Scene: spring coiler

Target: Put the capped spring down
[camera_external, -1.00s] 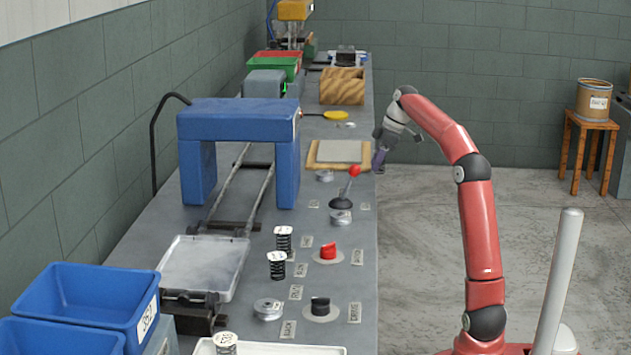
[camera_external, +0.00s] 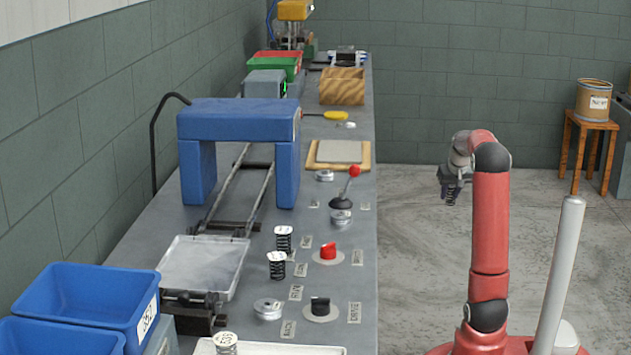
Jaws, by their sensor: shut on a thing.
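My gripper (camera_external: 451,189) hangs over the floor to the right of the bench, pointing down and clear of the bench edge. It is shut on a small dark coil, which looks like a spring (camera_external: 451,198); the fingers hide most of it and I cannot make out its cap. Two black springs with white caps stand upright on the bench, one behind (camera_external: 283,240) and one in front (camera_external: 276,265). Another white-capped piece (camera_external: 225,343) stands at the white tray (camera_external: 290,350) at the bottom edge, partly cut off.
The grey bench (camera_external: 345,270) carries a red knob (camera_external: 328,251), a black knob (camera_external: 320,306), a red-balled lever (camera_external: 354,172) and a wood-edged pad (camera_external: 338,153). A blue arch (camera_external: 240,112) spans the rails. Blue bins (camera_external: 90,292) stand at front left.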

